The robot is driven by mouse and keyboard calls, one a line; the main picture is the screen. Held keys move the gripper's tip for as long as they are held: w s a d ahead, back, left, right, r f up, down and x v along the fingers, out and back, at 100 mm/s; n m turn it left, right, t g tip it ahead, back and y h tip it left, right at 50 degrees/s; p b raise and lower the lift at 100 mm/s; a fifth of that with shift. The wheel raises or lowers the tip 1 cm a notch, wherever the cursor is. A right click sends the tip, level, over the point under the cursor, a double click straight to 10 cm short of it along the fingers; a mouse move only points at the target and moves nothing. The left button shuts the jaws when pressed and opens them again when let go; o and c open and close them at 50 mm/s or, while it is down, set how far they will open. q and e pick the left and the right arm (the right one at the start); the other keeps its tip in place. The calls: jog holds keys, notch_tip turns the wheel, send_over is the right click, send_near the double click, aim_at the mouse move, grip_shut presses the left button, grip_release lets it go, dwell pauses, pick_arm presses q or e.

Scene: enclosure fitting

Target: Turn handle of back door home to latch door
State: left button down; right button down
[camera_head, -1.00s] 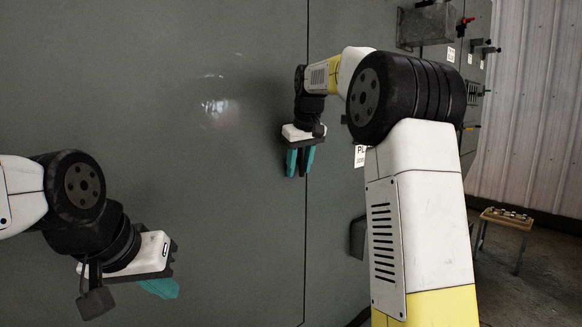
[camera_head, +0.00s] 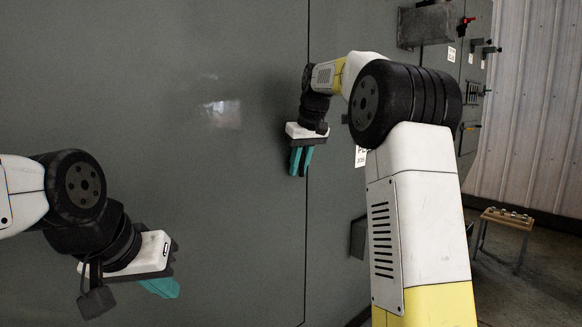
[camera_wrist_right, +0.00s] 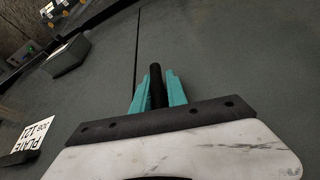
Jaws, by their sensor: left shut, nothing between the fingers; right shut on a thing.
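The door (camera_head: 215,200) is a large grey-green panel with a dark vertical seam at its right edge. My right gripper (camera_head: 301,161) is at this seam, fingers pointing down in the head view. In the right wrist view, its teal fingers (camera_wrist_right: 158,88) are shut on a black round bar, the handle (camera_wrist_right: 156,78), which stands out between them beside the seam. My left gripper (camera_head: 161,287) is shut and empty in front of the panel at the lower left, apart from the handle.
A white label plate (camera_head: 360,157) is on the panel right of the seam, partly behind my right arm. A grey metal box (camera_head: 425,25) and several small fittings sit at the upper right. A small wooden bench (camera_head: 507,219) stands on the floor at the right.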

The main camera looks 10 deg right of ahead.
jog(key=c, duration=1.4)
grip_release()
jog(key=shift+d, duration=0.1)
jog(key=shift+v, duration=3.9)
jog(key=shift+s, duration=0.1)
jog(key=s+d+f+m+t, duration=0.1)
jog(key=s+f, duration=0.1)
jog(key=s, duration=0.6)
jog(key=s+f+m, duration=0.1)
jog(key=s+f, duration=0.1)
jog(key=s, duration=0.6)
jog(key=shift+m+t, duration=0.7)
jog(key=shift+m, duration=0.2)
jog(key=s+f, duration=0.4)
jog(key=s, duration=0.1)
jog(key=s+f, duration=0.5)
jog(key=s+a+f, duration=0.1)
jog(key=s+f, duration=0.4)
jog(key=s, duration=0.1)
jog(key=shift+f, duration=0.15)
